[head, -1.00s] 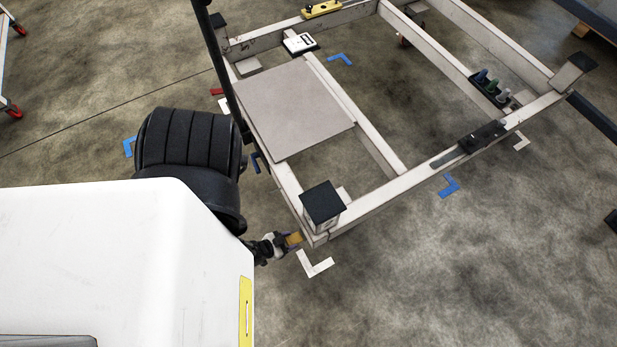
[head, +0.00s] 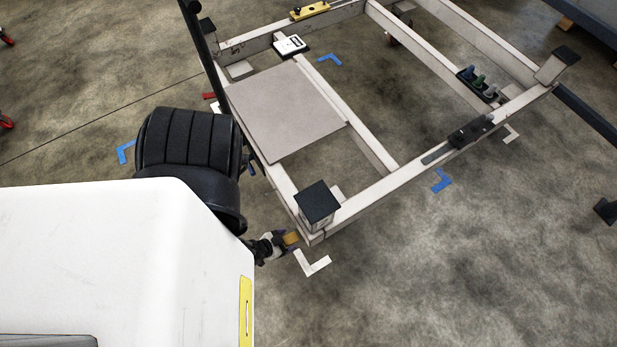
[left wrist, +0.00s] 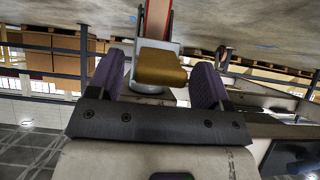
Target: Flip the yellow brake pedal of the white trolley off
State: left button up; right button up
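The white trolley (head: 365,210) is an open pale frame in the head view. Its yellow brake pedal (head: 292,238) shows at the near corner, below a black-capped post (head: 317,203). In the left wrist view the pedal (left wrist: 160,67) is a mustard-yellow block on a white caster with a red wheel (left wrist: 157,20). My left gripper (head: 284,241) is at the pedal. In the left wrist view its two purple-padded fingers (left wrist: 157,82) are apart, with the pedal between them and gaps at both sides. Contact cannot be told. My right gripper is not in view.
The trolley carries a grey panel (head: 285,112), a white device (head: 289,45) and a black holder with bottles (head: 479,83). A black upright bar (head: 205,60) rises at its left side. Blue and white floor marks (head: 312,264) lie around it.

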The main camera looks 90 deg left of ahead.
pick_arm(q)
jog(key=shift+s+d+r+p, duration=0.15)
jog(key=shift+s+r+p, duration=0.15)
jog(key=p+v, duration=0.5)
jog(key=v, duration=0.8)
jog(key=shift+f, duration=0.15)
